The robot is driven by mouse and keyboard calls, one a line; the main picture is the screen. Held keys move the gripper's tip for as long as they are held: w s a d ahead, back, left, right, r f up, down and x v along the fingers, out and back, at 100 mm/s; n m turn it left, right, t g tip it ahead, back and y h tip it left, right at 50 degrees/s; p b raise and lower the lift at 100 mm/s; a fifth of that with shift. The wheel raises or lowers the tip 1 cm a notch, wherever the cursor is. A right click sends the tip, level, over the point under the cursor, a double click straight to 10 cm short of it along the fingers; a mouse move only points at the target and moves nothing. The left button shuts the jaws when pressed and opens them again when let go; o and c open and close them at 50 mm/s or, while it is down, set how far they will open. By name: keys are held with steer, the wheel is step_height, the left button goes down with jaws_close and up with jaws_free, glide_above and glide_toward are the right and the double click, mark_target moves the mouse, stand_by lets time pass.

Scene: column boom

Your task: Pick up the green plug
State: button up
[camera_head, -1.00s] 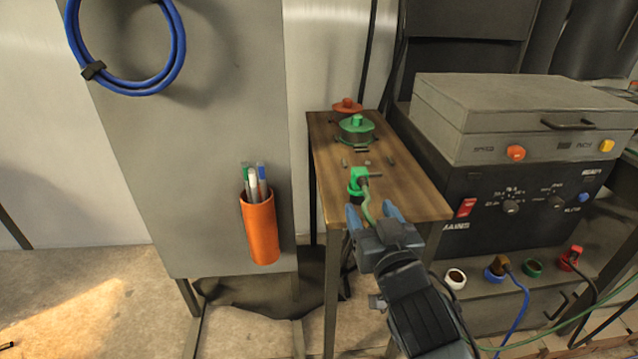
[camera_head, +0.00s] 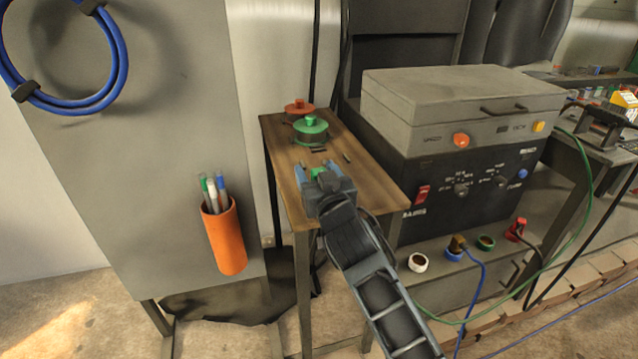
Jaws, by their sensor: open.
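The green plug (camera_head: 318,173) is on the small wooden table, and only a bit of it shows past my gripper. My gripper (camera_head: 316,168) is open, with its two blue fingers on either side of the plug as seen from the head camera. I cannot tell whether the fingers touch it or how low they are around it.
The grey machine (camera_head: 455,150) stands close on the right. An orange pen cup (camera_head: 226,238) hangs on the panel at left.

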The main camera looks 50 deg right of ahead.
steer(key=c, duration=1.1)
steer(key=shift+r, duration=0.1)
